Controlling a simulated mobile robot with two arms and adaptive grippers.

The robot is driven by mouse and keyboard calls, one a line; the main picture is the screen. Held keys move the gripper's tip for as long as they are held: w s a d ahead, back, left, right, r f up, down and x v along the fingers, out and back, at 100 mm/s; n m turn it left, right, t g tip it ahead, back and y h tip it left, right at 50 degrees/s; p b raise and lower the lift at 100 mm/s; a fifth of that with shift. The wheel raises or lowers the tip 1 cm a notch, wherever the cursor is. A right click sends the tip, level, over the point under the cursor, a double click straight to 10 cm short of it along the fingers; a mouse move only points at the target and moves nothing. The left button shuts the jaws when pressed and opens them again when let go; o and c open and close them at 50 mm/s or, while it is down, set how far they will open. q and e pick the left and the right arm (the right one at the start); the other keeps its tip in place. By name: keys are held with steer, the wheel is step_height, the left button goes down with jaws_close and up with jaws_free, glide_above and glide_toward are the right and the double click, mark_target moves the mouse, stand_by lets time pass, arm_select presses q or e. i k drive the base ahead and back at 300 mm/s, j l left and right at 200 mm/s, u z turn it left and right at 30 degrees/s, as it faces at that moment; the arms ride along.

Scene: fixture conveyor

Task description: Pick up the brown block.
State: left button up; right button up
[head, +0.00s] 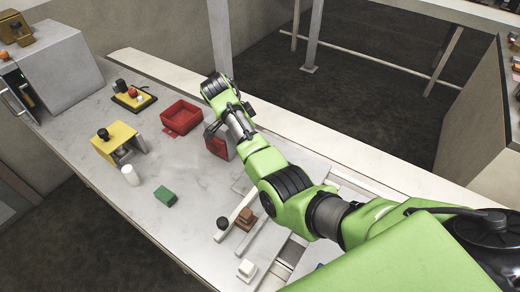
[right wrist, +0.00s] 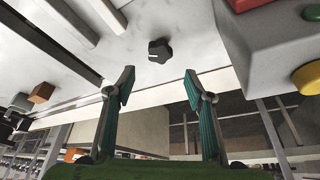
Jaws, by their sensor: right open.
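A brown block (head: 245,217) sits between pale rails near the front of the worktop, beside a dark round piece (head: 222,223). In the right wrist view an orange-brown block (right wrist: 42,92) shows at the left edge, well outside the fingers. My right gripper (right wrist: 160,90) is open with nothing between its fingers. A black knob (right wrist: 160,50) shows ahead of it. In the head view my right arm reaches across the table toward a grey and red box (head: 217,143), away from the brown block; its fingertips cannot be made out there. My left gripper is not in view.
A red tray (head: 182,117), a yellow stand (head: 114,143), a white cylinder (head: 130,175) and a green block (head: 165,196) stand left of the arm. A white cube (head: 247,268) is near the front. In the wrist view a grey box with coloured buttons (right wrist: 285,40) is close at right.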

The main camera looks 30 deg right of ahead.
mark_target(245, 221)
steer(key=k+j, duration=0.3)
steer(key=k, duration=0.15)
steer(key=k+j, duration=0.25)
steer(key=k, duration=0.25)
steer(key=k+j, duration=0.3)
steer(key=k, duration=0.15)
steer(key=k+j, duration=0.25)
steer(key=k, duration=0.2)
